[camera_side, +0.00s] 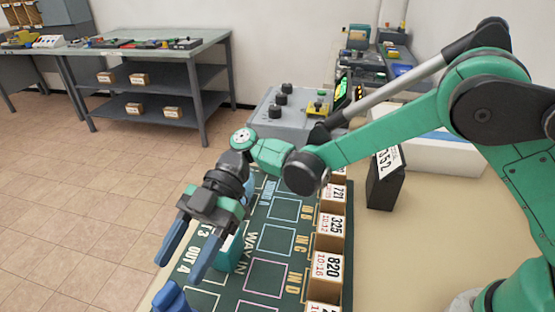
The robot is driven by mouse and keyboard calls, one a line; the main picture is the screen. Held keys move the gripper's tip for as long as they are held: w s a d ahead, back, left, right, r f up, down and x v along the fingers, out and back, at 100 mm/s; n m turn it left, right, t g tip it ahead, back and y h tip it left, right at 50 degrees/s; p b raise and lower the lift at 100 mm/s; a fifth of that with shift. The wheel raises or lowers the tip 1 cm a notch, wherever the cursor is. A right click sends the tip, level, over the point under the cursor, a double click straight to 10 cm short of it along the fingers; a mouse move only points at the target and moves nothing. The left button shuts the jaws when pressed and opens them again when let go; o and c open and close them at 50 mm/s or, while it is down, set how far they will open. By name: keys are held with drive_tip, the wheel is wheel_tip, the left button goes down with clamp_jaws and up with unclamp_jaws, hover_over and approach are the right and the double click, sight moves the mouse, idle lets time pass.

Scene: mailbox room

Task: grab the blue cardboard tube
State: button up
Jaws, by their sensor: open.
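My gripper (178,270) has two blue fingers spread apart, pointing down and to the left, with nothing visible between them. It is over the left edge of the dark green marked board (265,277). A dark blue object (172,299) shows below the fingertips, cut off by the bottom edge; I cannot tell if it is the cardboard tube. A teal block-like object (228,252) stands on the board just right of the right finger. A light blue thing (249,184) shows partly behind my wrist. No thing is clearly recognisable as the tube.
Brown boxes with number labels (328,268) line the board's right side. A grey console (270,117) with black knobs stands at its far end. A black stand labelled 352 (384,185) is to the right. A grey shelf bench (160,80) stands far left. Tiled floor lies left.

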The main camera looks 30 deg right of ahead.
sight(167, 288)
drive_tip(key=shift+x, duration=2.35)
clamp_jaws()
